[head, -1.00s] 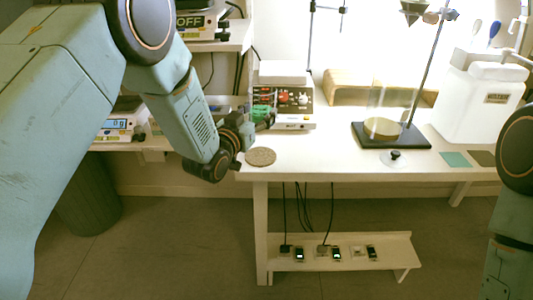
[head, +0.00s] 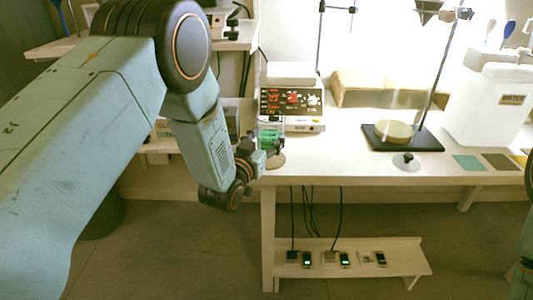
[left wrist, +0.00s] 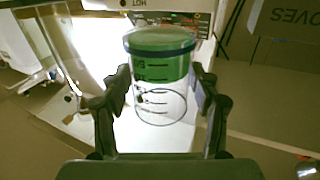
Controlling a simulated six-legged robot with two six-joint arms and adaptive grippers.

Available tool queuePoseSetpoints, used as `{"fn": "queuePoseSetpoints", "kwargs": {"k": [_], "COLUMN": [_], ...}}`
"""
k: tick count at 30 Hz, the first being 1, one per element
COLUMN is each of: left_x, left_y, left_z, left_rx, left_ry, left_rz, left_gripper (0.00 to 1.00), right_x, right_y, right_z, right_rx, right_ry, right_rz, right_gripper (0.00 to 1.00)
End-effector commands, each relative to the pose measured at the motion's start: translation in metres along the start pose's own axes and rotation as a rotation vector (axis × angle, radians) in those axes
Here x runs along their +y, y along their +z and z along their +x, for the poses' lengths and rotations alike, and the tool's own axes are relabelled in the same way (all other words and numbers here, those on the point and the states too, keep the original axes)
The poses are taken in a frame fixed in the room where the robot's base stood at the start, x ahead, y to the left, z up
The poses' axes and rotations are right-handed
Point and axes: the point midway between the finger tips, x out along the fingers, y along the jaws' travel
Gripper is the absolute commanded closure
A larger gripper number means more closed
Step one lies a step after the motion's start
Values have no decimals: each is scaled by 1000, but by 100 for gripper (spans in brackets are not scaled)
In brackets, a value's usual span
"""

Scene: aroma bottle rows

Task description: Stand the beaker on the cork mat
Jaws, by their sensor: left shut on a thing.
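The beaker (left wrist: 160,80) is clear with dark marks and a green part under a blue rim in the left wrist view. My left gripper (left wrist: 160,108) is shut on it, one finger on each side. In the head view my left gripper (head: 268,148) is at the left end of the bench, and the green of the beaker (head: 269,138) shows at its fingers. The round cork mat (head: 277,163) lies on the bench near its front left corner, partly hidden by the gripper and beaker. I cannot tell whether the beaker touches it. My right gripper is out of view.
A hotplate device (head: 291,105) stands just behind the mat. To the right are a stand with a black base (head: 402,141), a small stoppered disc (head: 406,162), coloured squares (head: 468,163) and a white water container (head: 487,105). Bare bench lies right of the mat.

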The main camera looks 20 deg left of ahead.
Motion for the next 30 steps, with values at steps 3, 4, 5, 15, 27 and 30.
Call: {"fn": "queuePoseSetpoints", "kwargs": {"k": [3,4,5,15,27,30], "left_x": [0,0,0,0,0,0], "left_y": [12,17,22,35,40,39], "left_z": [0,0,0,1,1,1], "left_rx": [2,2,2,2,0,0], "left_ry": [1,1,2,3,4,4], "left_rz": [0,0,0,0,0,0], "left_gripper": [79,79,79,79,24,16], "right_x": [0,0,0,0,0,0], "right_y": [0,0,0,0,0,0], "right_z": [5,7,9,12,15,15], "right_rx": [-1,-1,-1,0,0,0], "right_ry": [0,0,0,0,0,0], "right_rz": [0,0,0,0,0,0], "right_gripper": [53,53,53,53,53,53]}}
